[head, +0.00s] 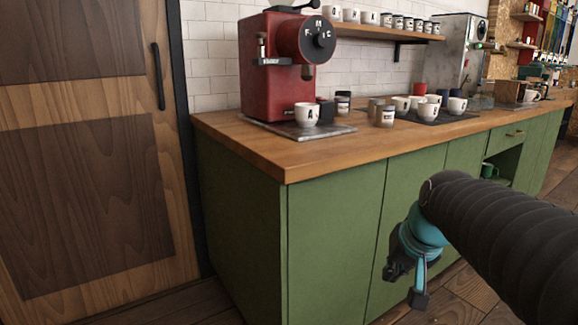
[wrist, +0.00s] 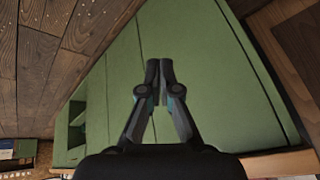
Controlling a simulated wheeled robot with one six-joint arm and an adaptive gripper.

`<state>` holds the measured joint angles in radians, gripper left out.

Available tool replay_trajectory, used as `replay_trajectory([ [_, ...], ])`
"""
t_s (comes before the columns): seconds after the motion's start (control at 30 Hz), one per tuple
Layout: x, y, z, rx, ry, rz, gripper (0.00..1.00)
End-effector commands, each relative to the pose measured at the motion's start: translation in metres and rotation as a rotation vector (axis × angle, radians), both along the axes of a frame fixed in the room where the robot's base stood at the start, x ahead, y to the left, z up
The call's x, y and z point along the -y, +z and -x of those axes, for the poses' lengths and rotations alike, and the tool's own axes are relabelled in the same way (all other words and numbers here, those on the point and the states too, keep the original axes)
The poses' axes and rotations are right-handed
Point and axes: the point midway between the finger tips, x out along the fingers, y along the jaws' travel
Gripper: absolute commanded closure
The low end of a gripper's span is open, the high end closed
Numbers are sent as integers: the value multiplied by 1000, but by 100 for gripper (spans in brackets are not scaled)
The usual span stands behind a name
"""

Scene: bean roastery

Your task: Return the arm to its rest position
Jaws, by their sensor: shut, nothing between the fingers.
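My gripper (head: 408,283) hangs at the lower right of the head view, in front of the green cabinet (head: 335,245) and below the counter top. My dark ribbed arm reaches in from the right edge. In the wrist view the two fingers of my gripper (wrist: 159,68) are together at their tips, with nothing between them. Behind the fingers are the green cabinet doors (wrist: 205,60).
A wooden counter (head: 310,160) carries a red grinder (head: 272,65), a white cup (head: 306,114) and several other cups. A wooden door (head: 80,200) stands at the left. A shelf (head: 380,33) holds more cups.

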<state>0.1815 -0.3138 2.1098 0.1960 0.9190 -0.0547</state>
Motion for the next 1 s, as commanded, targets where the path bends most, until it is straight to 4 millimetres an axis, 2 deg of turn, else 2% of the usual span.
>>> replay_trajectory([
  [0.03,-5,-12,25,-17,8,26,100],
  [0.2,-14,-50,95,-51,56,118,100],
  [0.3,-19,-64,126,-49,101,159,100],
  [0.4,-26,-67,143,-23,130,169,100],
  [0.63,-35,-51,151,47,165,174,100],
  [1.0,-36,-51,150,45,169,173,100],
])
